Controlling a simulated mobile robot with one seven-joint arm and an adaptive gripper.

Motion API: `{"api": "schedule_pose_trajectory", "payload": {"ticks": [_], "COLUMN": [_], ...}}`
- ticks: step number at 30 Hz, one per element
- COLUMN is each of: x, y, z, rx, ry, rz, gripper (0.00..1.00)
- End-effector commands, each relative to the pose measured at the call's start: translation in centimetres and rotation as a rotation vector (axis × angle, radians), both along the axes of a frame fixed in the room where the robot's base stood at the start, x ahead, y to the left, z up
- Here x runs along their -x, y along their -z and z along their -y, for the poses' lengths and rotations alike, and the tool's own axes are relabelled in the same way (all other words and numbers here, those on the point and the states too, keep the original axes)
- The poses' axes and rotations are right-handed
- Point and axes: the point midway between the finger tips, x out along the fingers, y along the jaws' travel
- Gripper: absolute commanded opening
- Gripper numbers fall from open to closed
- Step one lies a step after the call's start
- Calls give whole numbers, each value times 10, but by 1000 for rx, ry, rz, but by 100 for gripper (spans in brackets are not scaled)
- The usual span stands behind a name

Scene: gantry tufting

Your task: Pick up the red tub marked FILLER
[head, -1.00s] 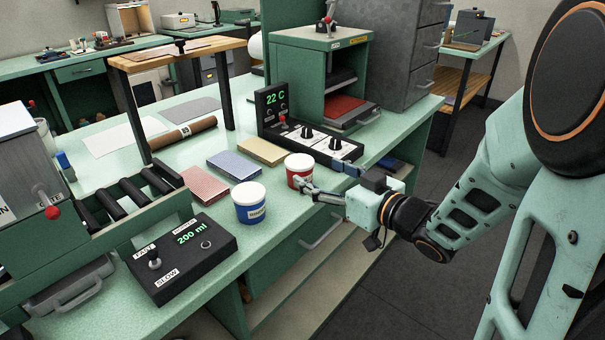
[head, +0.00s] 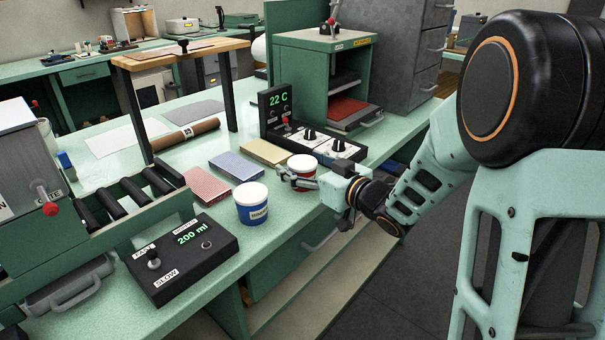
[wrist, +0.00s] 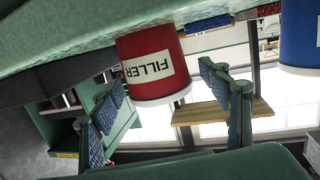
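The red tub with a white lid (head: 303,164) stands on the green bench, at its front edge side. In the wrist view the same tub (wrist: 150,55) appears upside down with its FILLER label facing me. My gripper (head: 291,178) is open in front of the tub. In the wrist view its two blue-padded fingers stand on either side of the tub with visible gaps. The tub is not gripped. In the head view the fingers cover part of the tub's lower side.
A blue tub with a white lid (head: 251,205) stands left of the red one; it also shows in the wrist view (wrist: 300,35). Behind are a control panel reading 22 C (head: 318,143) and flat blue (head: 236,166) and tan (head: 264,152) packs. A 200 ml box (head: 182,258) sits front left.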

Motion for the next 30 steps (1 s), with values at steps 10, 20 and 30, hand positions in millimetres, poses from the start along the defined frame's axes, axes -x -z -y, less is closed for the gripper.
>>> {"api": "schedule_pose_trajectory", "payload": {"ticks": [10,20,30], "x": [0,0,-4], "y": [0,-1,-10], "z": [0,0,-6], "rx": [0,-1,-1], "ry": [0,0,-1], "rz": [0,2,3], "gripper": [31,19,19]}}
